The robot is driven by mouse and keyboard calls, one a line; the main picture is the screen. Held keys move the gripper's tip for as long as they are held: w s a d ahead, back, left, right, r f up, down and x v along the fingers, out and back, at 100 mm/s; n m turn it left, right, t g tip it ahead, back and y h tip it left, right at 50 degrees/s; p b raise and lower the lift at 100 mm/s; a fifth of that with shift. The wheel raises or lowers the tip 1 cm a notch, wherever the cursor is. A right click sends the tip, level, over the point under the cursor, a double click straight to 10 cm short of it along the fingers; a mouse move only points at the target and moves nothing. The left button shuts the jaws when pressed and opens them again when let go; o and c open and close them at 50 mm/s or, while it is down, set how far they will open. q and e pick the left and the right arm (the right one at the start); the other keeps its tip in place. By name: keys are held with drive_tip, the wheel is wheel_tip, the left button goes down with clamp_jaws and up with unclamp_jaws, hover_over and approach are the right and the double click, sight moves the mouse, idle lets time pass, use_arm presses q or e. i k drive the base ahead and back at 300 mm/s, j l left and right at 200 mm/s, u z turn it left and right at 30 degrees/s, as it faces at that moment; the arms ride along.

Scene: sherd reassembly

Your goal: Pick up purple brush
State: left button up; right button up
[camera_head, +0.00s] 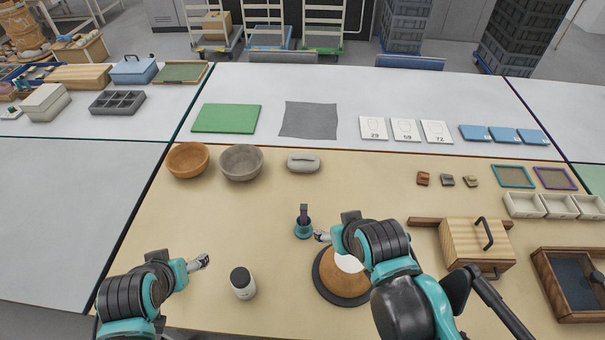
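The purple brush (304,212) stands upright in a small teal holder (303,231) near the middle of the tan table. Its lower part is hidden inside the holder. My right gripper (319,236) is low beside the holder, just to its right. I cannot tell whether it touches the holder, and its fingers are too small to read. My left gripper (204,260) is to the left, above the table and well apart from the brush. Its finger opening is also too small to make out.
A white jar with a dark lid (243,283) stands near my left gripper. A round wooden piece on a dark disc (341,284) lies partly under my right arm. Two bowls (188,160) (241,163) stand at the back left. A wooden box (472,248) stands right.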

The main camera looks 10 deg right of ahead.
sight(304, 209)
drive_tip(key=k+u, duration=0.2)
drive_tip(key=u, duration=0.25)
drive_tip(key=k+u, duration=0.15)
drive_tip(key=u, duration=0.3)
drive_tip(key=z, duration=1.3)
drive_tip(key=i+j+u, duration=0.2)
drive_tip(key=j+u, duration=0.2)
drive_tip(key=i+j+u, duration=0.25)
drive_tip(key=u, duration=0.15)
drive_tip(key=j, duration=0.1)
